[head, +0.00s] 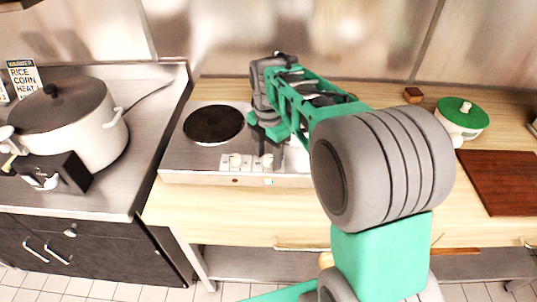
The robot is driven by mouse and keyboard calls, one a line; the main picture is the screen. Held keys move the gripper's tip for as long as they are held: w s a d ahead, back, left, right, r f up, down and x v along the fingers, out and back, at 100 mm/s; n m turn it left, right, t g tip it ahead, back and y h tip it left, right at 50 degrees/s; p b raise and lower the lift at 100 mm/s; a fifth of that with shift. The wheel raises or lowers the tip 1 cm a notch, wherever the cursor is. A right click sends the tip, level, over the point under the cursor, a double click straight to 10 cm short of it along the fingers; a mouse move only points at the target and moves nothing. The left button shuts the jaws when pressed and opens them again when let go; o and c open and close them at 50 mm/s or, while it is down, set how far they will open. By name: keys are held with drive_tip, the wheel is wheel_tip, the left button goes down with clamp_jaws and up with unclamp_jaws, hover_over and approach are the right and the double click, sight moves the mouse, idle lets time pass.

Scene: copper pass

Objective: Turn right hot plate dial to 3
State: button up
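The silver hot plate (185,158) stands on the wooden counter, with a black round burner (213,124) on its left side. Its right side is largely hidden behind my arm. On its front panel is a left dial (235,160), pale and in plain view. The right dial (267,161) is partly covered by my gripper (268,156), which points down at it from above. The fingertips look close to the dial, but I cannot tell if they touch it or how far apart they are. The dial marks are too small to read.
A large pale cooker (85,135) with a dark lid stands on the steel counter to the left. To the right are a green-lidded pot (462,118), a brown cutting board (497,180) and a small wooden block (413,95). The wall is close behind.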

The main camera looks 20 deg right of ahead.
sight(269, 158)
wheel_tip(269, 158, up, 8)
drive_tip(key=shift+f+b, duration=0.1)
drive_tip(key=shift+b, duration=0.25)
idle(0.4)
drive_tip(key=s+f+m+t, duration=0.1)
drive_tip(key=s+f+m, duration=0.2)
drive_tip(key=s+m, duration=0.4)
drive_tip(key=s+f+m+t, duration=0.2)
drive_tip(key=s+f+m, duration=0.2)
drive_tip(key=m, duration=1.2)
drive_tip(key=s, duration=0.3)
drive_tip(key=shift+s+a+t, duration=0.2)
drive_tip(key=shift+a+t, duration=0.05)
drive_tip(key=shift+t, duration=0.05)
